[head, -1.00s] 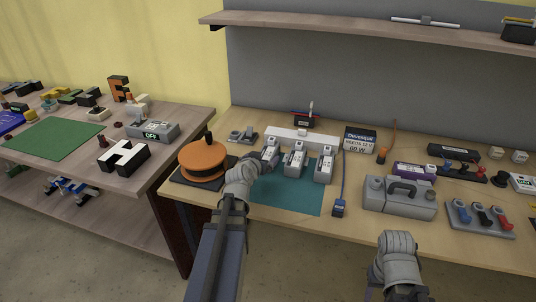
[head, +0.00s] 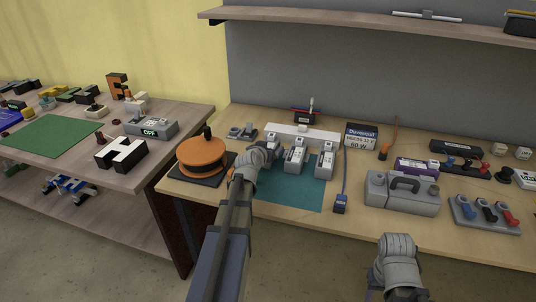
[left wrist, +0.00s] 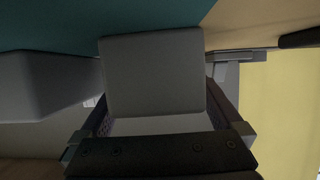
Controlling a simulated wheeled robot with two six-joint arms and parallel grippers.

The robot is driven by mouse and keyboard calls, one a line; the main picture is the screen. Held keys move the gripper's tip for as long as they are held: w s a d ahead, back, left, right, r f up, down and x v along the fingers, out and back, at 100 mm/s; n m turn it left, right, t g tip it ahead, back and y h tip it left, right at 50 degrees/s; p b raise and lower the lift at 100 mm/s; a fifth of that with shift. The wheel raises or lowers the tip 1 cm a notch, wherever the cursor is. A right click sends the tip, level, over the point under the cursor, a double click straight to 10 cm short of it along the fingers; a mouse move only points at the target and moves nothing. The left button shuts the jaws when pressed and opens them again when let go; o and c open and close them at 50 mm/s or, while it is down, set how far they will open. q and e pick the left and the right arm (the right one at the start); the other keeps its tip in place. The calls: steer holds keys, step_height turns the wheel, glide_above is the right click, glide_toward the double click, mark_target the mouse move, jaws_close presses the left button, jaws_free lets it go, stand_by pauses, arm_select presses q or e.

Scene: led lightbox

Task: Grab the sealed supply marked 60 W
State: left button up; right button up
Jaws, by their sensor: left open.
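Three grey supplies with white labelled tops stand at the teal mat: a left one (head: 271,143), a middle one (head: 294,157) and a right one (head: 325,163). Their small print is unreadable. A dark box with a white label reading 60 W (head: 361,138) stands behind them to the right. My left gripper (head: 272,153) is at the left supply and partly hides it. In the left wrist view, a plain grey block (left wrist: 153,75) lies between the open fingers of my left gripper (left wrist: 160,108). My right gripper (head: 397,252) is low at the front, its fingers hidden.
An orange reel (head: 203,157) stands on a black base just left of my left arm. A grey case with a handle (head: 402,192) and a blue-tipped cable (head: 340,202) are to the right. The teal mat's front (head: 290,197) is clear. A shelf (head: 370,27) hangs above.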

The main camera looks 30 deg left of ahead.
arm_select(q)
jaws_close()
stand_by(0.8)
